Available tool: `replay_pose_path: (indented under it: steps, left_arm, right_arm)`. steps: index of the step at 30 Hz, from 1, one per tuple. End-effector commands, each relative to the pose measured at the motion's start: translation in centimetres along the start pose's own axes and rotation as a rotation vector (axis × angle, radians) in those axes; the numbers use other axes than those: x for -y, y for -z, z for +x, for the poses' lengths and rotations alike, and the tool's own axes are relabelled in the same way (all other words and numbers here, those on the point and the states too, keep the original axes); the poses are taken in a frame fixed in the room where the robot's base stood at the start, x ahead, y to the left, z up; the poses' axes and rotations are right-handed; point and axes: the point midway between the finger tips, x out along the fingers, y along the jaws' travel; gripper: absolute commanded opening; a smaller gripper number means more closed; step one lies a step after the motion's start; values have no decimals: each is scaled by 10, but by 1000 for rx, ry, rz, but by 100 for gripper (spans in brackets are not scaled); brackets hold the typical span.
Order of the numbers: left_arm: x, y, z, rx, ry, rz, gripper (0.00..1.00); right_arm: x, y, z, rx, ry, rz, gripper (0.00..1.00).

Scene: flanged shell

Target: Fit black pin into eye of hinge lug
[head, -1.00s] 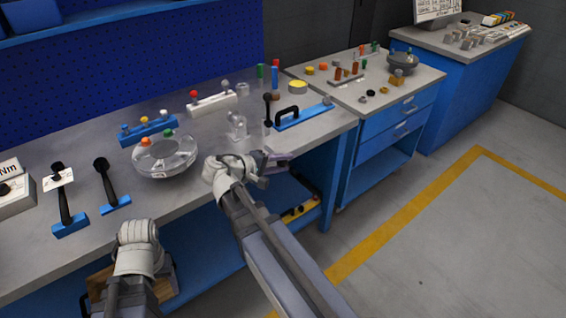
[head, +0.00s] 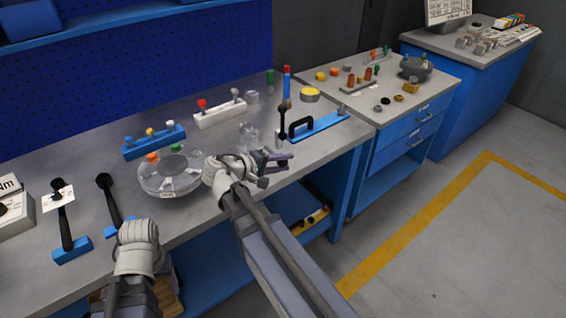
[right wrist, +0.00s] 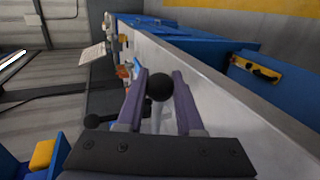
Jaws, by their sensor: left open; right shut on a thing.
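The black pin (right wrist: 160,87) has a black ball head and a pale shaft in the right wrist view. My right gripper (right wrist: 159,92) is shut on it, with one finger on each side. In the head view my right gripper (head: 276,162) is over the front of the bench, and I cannot pick out the pin there. A small grey bracket (head: 249,133), which looks like the hinge lug, stands behind and left of this gripper. Its eye is too small to make out. My left gripper (head: 137,236) is low at the bench's front edge; its fingers are hidden.
A clear round shell (head: 168,178) sits left of my right gripper. A black ball-topped lever (head: 282,118) stands close behind that gripper, by a blue plate with a black handle (head: 315,125). Blue (head: 154,143) and white (head: 220,113) pin blocks stand further back.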

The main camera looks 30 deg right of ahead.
Motion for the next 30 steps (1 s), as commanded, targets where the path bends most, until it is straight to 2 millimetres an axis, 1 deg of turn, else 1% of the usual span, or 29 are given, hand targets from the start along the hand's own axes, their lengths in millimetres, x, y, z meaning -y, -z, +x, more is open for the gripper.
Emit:
replay_pose_path:
  steps: [8, 21, 25, 30]
  left_arm:
    - [0, 0, 0, 0, 0, 0, 65]
    - [0, 0, 0, 0, 0, 0, 65]
    - [0, 0, 0, 0, 0, 0, 65]
    - [0, 0, 0, 0, 0, 0, 65]
  right_arm:
    - [0, 13, 0, -1, -1, 0, 0]
    - [0, 51, 0, -1, -1, 0, 0]
    - [0, 57, 0, 0, -1, 0, 0]
    - [0, 58, 0, 0, 0, 0, 0]
